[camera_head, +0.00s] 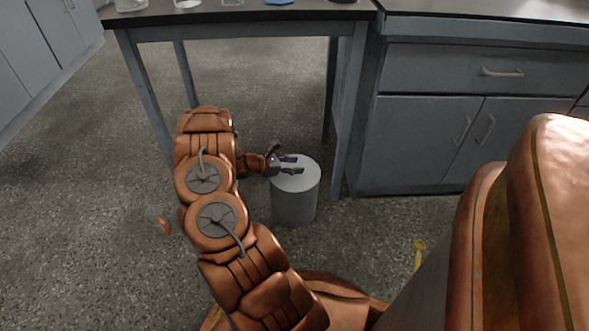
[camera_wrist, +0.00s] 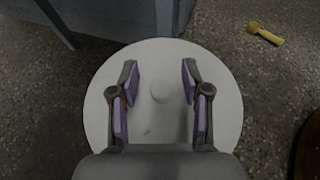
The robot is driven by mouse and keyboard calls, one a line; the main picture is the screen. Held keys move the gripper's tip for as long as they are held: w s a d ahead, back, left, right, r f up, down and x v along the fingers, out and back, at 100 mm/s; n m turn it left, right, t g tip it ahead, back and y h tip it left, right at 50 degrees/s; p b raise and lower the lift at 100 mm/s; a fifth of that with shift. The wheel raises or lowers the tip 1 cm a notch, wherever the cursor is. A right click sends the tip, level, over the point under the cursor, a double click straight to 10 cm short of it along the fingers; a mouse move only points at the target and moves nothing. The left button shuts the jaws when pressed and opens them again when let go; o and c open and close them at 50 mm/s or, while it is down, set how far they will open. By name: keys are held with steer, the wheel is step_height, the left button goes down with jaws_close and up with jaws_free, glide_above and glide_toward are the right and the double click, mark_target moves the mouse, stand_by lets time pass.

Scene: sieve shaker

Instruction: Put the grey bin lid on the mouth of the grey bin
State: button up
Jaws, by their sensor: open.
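The grey bin (camera_head: 294,205) stands upright on the floor beside the table leg. The round light grey bin lid (camera_head: 305,175) lies on the bin's mouth and covers it, as far as the head view shows. In the wrist view the lid (camera_wrist: 160,125) fills the middle, with a small round knob (camera_wrist: 160,91) at its centre. My gripper (camera_head: 290,164) is over the lid from the left. In the wrist view my gripper (camera_wrist: 160,80) is open, with one finger on each side of the knob and a gap on both sides. The bin's inside is hidden.
A dark-topped table (camera_head: 240,17) stands behind the bin, with glassware near its front edge. Grey cabinets (camera_head: 440,120) stand to the right. A yellow object (camera_head: 418,254) lies on the floor right of the bin. Floor at left is mostly clear.

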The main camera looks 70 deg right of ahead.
steer(key=p+v, duration=0.4)
steer(key=v, duration=0.8)
steer(key=w+a+r+m+t+y, duration=0.1)
steer(key=a+r+m+t+y, duration=0.1)
steer(key=a+r, duration=0.9)
steer(key=w+a+r+m+t+y, duration=0.1)
steer(key=a+r+m+y, duration=0.2)
steer(key=a+r, duration=0.75)
steer(key=s+a+r+m+t+y, duration=0.1)
steer(key=s+a+r+m+y, duration=0.1)
steer(key=s+a, duration=0.6)
steer(key=s+a+r+m+t+y, duration=0.1)
steer(key=s+a+r, duration=0.3)
steer(key=s+a, duration=0.5)
steer(key=a+t+y, duration=0.1)
steer(key=a, duration=0.9)
steer(key=shift+a+m+y, duration=0.3)
steer(key=shift+m+y, duration=0.1)
steer(key=shift+s+r, duration=0.1)
